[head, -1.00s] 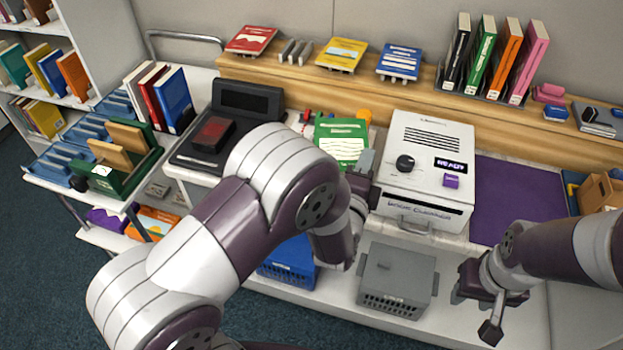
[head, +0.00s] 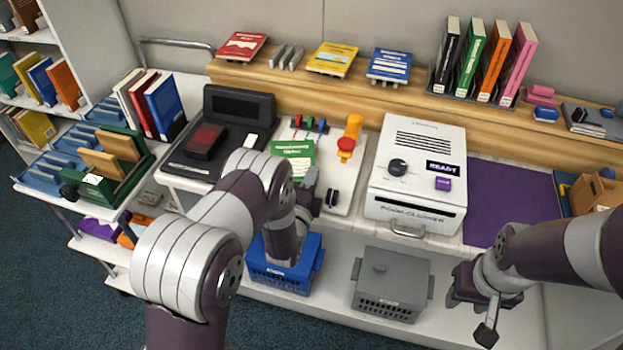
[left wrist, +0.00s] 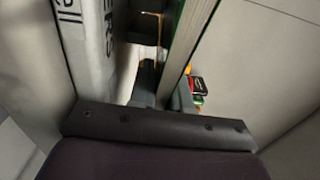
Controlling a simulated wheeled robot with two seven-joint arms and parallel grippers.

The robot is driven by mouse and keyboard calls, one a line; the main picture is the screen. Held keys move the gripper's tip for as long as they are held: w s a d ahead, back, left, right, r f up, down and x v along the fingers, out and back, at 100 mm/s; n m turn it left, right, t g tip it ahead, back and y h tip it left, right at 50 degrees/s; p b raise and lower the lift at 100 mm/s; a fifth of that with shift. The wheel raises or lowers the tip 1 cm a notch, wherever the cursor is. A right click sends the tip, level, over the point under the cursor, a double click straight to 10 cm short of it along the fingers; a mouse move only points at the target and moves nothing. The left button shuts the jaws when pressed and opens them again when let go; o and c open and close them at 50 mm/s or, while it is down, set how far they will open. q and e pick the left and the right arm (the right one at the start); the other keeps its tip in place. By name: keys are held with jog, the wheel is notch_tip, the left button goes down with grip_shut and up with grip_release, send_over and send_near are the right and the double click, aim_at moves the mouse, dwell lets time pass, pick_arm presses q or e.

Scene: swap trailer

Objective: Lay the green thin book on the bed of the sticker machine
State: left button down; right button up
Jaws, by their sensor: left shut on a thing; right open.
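The green thin book (head: 292,158) shows in the head view with its cover towards me, over the left part of the pale sticker machine (head: 343,178). My left gripper (head: 308,186) is shut on its lower right side; my arm hides the book's lower part. I cannot tell whether the book touches the bed. The machine's yellow lever with a red knob (head: 348,140) stands to the book's right. My right gripper (head: 480,306) is open and empty at the lower right.
A black scanner-like device (head: 236,112) stands left of the book. The white book cleaner (head: 418,170) stands right of the sticker machine, with a purple mat (head: 510,195) beyond. A blue basket (head: 290,268) and a grey lidded crate (head: 392,283) sit on the shelf below.

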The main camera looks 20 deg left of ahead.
pick_arm(q)
jog(key=shift+f, duration=0.1)
jog(key=c, duration=1.1)
grip_release()
